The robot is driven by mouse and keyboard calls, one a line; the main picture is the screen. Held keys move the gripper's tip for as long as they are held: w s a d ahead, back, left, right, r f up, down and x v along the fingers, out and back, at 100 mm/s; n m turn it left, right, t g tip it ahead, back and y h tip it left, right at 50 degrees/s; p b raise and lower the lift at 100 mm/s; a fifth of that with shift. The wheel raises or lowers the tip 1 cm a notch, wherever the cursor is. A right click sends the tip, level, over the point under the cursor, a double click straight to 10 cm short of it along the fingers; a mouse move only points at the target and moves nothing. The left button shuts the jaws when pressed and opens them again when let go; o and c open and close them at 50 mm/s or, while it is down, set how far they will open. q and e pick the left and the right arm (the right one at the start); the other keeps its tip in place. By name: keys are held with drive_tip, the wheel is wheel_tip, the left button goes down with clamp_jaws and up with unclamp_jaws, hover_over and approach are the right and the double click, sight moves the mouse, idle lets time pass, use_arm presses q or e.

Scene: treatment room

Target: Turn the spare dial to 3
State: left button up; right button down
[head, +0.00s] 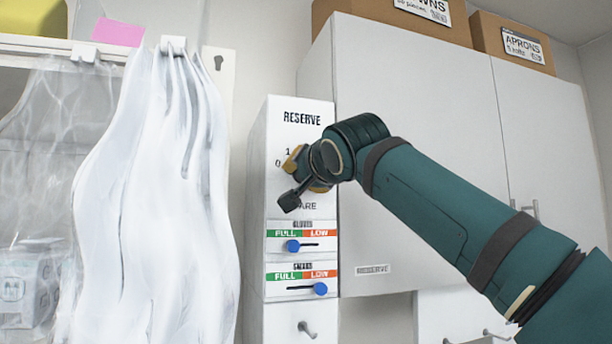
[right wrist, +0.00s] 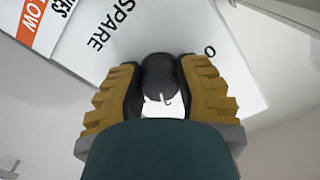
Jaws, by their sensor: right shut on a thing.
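The spare dial (right wrist: 158,72) is a dark round knob on the white RESERVE panel (head: 289,118). In the right wrist view it sits between the yellow-padded fingers of my right gripper (right wrist: 160,88), which is shut on it. In the head view my right gripper (head: 306,170) covers the dial and part of the SPARE label. The marks 0 and 1 show left of the gripper; the other marks and the dial's setting are hidden or cannot be read. My left gripper is not in view.
Below the dial are two FULL/LOW sliders with blue knobs, the upper (head: 293,246) and the lower (head: 320,289), and a hook (head: 306,329). White plastic sheets (head: 165,200) hang at left. A white cabinet (head: 400,80) stands at right, with boxes on top.

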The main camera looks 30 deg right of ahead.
idle(0.4)
drive_tip(key=shift+c, duration=2.4)
unclamp_jaws()
drive_tip(key=shift+w, duration=0.1)
drive_tip(key=v, duration=1.2)
